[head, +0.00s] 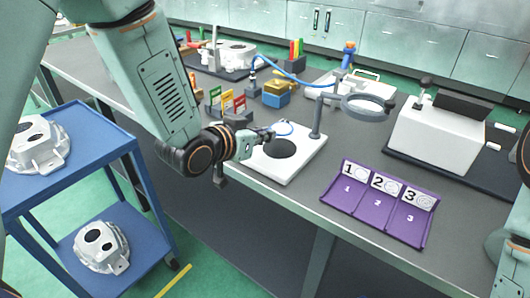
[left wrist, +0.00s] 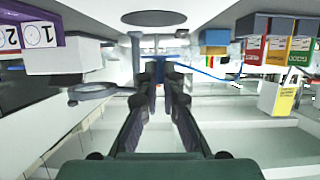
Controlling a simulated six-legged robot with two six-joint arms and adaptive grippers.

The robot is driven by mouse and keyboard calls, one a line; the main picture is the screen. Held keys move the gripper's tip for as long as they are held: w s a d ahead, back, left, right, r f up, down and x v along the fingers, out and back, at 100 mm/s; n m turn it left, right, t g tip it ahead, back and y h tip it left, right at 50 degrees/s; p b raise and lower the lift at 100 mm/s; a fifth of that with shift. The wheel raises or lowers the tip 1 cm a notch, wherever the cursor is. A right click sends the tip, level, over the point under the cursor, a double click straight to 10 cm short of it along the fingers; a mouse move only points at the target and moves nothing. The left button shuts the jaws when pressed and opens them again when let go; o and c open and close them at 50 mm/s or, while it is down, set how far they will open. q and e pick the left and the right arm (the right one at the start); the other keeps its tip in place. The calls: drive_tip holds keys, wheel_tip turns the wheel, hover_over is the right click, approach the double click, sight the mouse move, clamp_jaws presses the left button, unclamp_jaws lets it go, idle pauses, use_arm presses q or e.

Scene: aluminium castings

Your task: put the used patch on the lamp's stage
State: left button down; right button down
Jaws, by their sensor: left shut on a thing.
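The lamp's stage (head: 297,168) is a white square plate with a black disc (head: 280,148), a grey post and a round magnifier lamp (head: 366,106) on an arm. The black disc also shows at the top of the left wrist view (left wrist: 153,18). My left gripper (head: 270,134) is at the stage's left back part, next to the disc. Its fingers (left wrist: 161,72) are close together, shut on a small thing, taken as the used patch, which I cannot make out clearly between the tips. I cannot tell whether it touches the stage. My right gripper is out of view.
A purple tray (head: 375,205) numbered 1, 2, 3 lies right of the stage. A white machine (head: 437,130) stands behind it. Coloured cards (head: 226,102), a blue-yellow block (head: 277,93) and a blue hose (head: 300,82) are behind the gripper. A blue cart (head: 100,165) holds castings at left.

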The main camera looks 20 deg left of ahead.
sight(266, 160)
use_arm(q)
drive_tip(key=shift+w+d+f, duration=0.1)
drive_tip(key=shift+d+f, duration=0.5)
drive_tip(key=shift+d, duration=0.05)
drive_tip(key=f, duration=0.2)
drive_tip(key=f+b, duration=0.1)
drive_tip(key=shift+s+a, duration=0.3)
drive_tip(key=shift+a, duration=0.1)
drive_tip(key=shift+w+a, duration=0.1)
drive_tip(key=shift+w, duration=0.05)
drive_tip(key=shift+w+f, duration=0.1)
drive_tip(key=shift+w, duration=0.05)
drive_tip(key=shift+d, duration=0.45)
drive_tip(key=shift+s+a+f, duration=0.15)
drive_tip(key=shift+s+a, duration=0.1)
drive_tip(key=c, duration=1.9)
unclamp_jaws()
drive_tip(key=shift+a, duration=0.1)
drive_tip(key=shift+o, duration=0.9)
drive_tip(key=shift+w+f, duration=0.1)
drive_tip(key=shift+w, duration=0.05)
drive_tip(key=shift+o, duration=1)
drive_tip(key=shift+d, duration=0.25)
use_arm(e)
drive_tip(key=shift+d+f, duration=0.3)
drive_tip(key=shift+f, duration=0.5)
use_arm(q)
drive_tip(key=shift+a, duration=0.15)
